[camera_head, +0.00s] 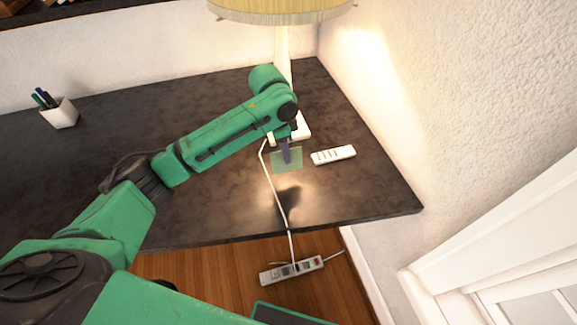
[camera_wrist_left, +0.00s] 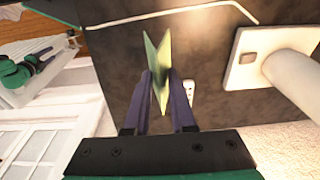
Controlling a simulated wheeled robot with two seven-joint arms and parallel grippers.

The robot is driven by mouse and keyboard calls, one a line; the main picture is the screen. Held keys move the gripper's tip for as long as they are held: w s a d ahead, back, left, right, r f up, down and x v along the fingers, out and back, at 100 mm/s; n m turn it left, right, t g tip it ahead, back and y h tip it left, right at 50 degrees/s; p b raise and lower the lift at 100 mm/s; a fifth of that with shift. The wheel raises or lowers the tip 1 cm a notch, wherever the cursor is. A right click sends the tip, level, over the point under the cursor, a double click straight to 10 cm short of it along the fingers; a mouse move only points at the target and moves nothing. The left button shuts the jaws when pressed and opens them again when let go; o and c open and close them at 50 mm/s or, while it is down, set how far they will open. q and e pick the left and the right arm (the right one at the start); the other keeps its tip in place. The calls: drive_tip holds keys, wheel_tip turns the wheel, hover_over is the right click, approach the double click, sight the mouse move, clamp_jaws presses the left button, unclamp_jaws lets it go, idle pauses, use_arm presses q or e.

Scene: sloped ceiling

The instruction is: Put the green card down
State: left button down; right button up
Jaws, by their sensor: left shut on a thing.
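The green card (camera_head: 286,160) is a thin, pale green square in my left gripper (camera_head: 286,150). In the head view it is above the dark table (camera_head: 350,196), left of the white remote. A dark shadow lies on the table below it. In the left wrist view the green card (camera_wrist_left: 158,68) stands edge-on between the two purple fingers of the left gripper (camera_wrist_left: 166,88), which are shut on it. The card appears clear of the table.
A white remote (camera_head: 333,155) lies right of the card. A lamp with a yellow shade (camera_head: 282,10) stands behind, its white cord (camera_head: 272,185) running over the front edge to a power strip (camera_head: 291,270) on the floor. A pen cup (camera_head: 60,112) stands far left.

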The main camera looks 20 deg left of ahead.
sight(280, 153)
use_arm(q)
drive_tip(key=f, duration=0.8)
drive_tip(key=shift+w, duration=0.3)
drive_tip(key=shift+f, duration=0.15)
drive_tip(key=c, duration=0.7)
unclamp_jaws()
drive_tip(key=shift+w, duration=0.1)
drive_tip(key=shift+c, duration=0.2)
use_arm(e)
drive_tip(key=shift+w+a+r, duration=0.1)
drive_tip(key=shift+w+r, duration=0.1)
drive_tip(key=shift+w, duration=0.4)
drive_tip(key=shift+w+a+r, duration=0.1)
drive_tip(key=shift+w+r, duration=0.1)
drive_tip(key=shift+w, duration=0.35)
use_arm(q)
drive_tip(key=r, duration=0.4)
drive_tip(key=a+r, duration=0.1)
drive_tip(key=r, duration=0.3)
drive_tip(key=s+r, duration=0.1)
drive_tip(key=r, duration=0.3)
drive_tip(key=shift+a, duration=0.25)
use_arm(e)
drive_tip(key=shift+w+f, duration=0.1)
drive_tip(key=shift+f, duration=0.35)
